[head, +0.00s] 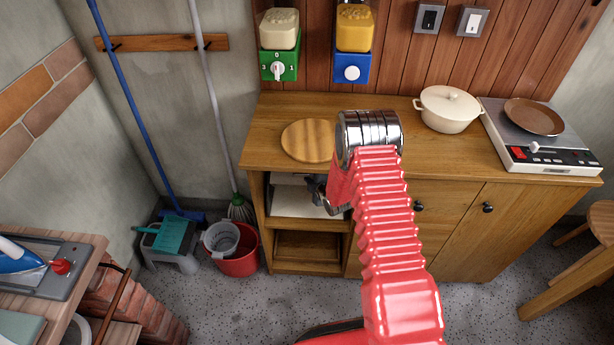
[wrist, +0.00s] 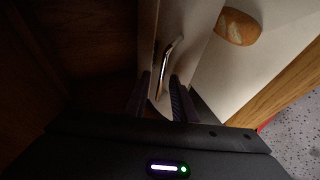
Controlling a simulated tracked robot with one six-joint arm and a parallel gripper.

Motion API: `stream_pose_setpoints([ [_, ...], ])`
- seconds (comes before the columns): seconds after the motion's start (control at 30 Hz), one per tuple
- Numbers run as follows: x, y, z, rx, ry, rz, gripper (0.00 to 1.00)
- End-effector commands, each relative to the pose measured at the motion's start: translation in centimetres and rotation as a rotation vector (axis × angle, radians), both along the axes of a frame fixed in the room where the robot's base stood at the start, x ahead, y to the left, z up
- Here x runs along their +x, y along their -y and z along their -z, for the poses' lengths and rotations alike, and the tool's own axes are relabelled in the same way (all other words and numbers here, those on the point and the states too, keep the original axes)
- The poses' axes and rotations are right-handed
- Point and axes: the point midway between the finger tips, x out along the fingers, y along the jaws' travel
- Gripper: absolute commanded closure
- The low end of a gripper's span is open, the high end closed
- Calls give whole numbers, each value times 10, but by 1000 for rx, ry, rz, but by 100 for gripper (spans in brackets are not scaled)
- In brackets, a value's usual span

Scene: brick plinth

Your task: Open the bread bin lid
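The bread bin (head: 290,201) is a pale box in the upper open compartment of the wooden cabinet, partly hidden by my arm. In the wrist view, a bent shiny metal handle (wrist: 168,65) sits on a narrow pale panel, which looks like the bin's lid (wrist: 198,30). My gripper (wrist: 161,76) is open, with its dark fingers on either side of the handle's lower part. I cannot tell whether they touch it. In the head view my gripper (head: 325,193) is at the compartment's opening, mostly hidden. I cannot tell how far the lid stands open.
A brown bread shape (wrist: 237,27) shows against a pale surface beside the lid. Cabinet wood encloses the bin closely. A round board (head: 307,141), a cream pot (head: 447,108) and a hotplate (head: 540,155) stand on top. A red bucket (head: 240,257) stands on the floor at left.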

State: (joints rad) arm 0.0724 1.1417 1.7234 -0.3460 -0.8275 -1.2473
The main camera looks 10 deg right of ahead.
Motion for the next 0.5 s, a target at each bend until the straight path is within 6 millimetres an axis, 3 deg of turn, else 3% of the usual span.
stream_pose_setpoints([
  [0.27,-6,1,-2,0,-2,0,76],
  [0.5,-28,6,-14,-1,-2,0,76],
])
